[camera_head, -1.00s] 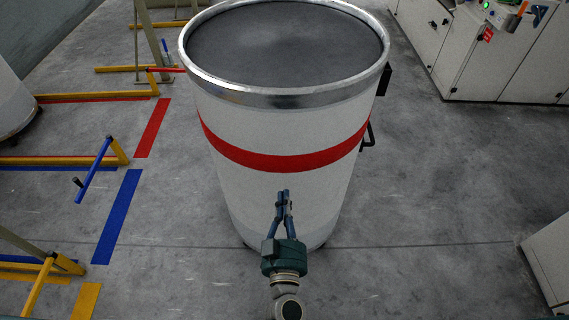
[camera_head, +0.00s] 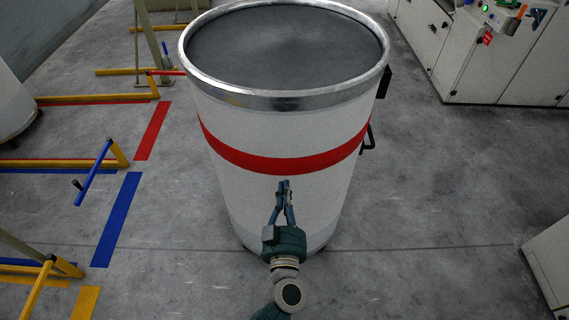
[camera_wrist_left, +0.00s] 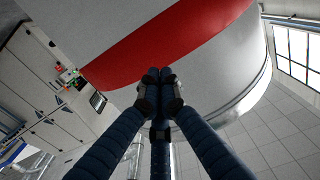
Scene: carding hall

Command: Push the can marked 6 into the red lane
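A large white can (camera_head: 285,195) with a red band, a shiny metal rim and a dark grey top stands upright in the middle of the head view. No number shows on the side I see. My left gripper (camera_head: 283,184) is in front of its near wall, below the red band. Its fingers are together and hold nothing; I cannot tell whether they touch the wall. In the left wrist view the fingertips (camera_wrist_left: 160,76) meet against the can's red band (camera_wrist_left: 165,45). A red floor stripe (camera_head: 152,131) marks the red lane at the left. My right gripper is not in view.
Yellow rails (camera_head: 95,98) border the lanes at the left, and a blue bar (camera_head: 94,172) sticks up there. A blue stripe (camera_head: 117,220) and a yellow stripe (camera_head: 86,302) lie nearer. Machine cabinets (camera_head: 480,55) stand at the right. The floor right of the can is clear.

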